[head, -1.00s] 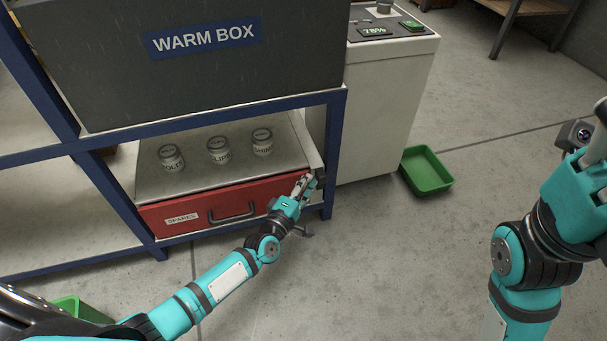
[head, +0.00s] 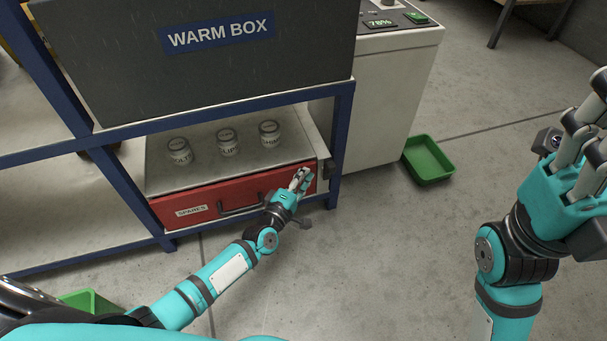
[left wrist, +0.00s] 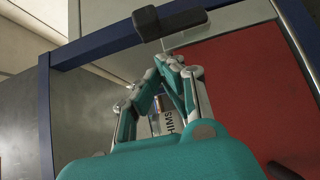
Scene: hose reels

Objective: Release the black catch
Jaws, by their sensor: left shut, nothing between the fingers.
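The black catch (head: 328,169) sits at the right end of the red drawer front (head: 270,184), by the blue frame post. In the left wrist view the catch (left wrist: 170,22) is a dark block above my fingertips, with a gap between. My left gripper (head: 302,176) is shut and empty in front of the drawer's right end, just left of the catch in the picture. Its fingertips meet in the left wrist view (left wrist: 170,62). My right gripper (head: 585,120) is raised at the right edge, far from the drawer; its fingertips are partly cut off.
The drawer has a SPARES label (head: 191,210) and a dark handle (head: 240,207). Three labelled jars (head: 228,142) stand on the surface above it, under the WARM BOX (head: 220,65). A green bin (head: 428,160) lies on the floor at right. Floor in front is open.

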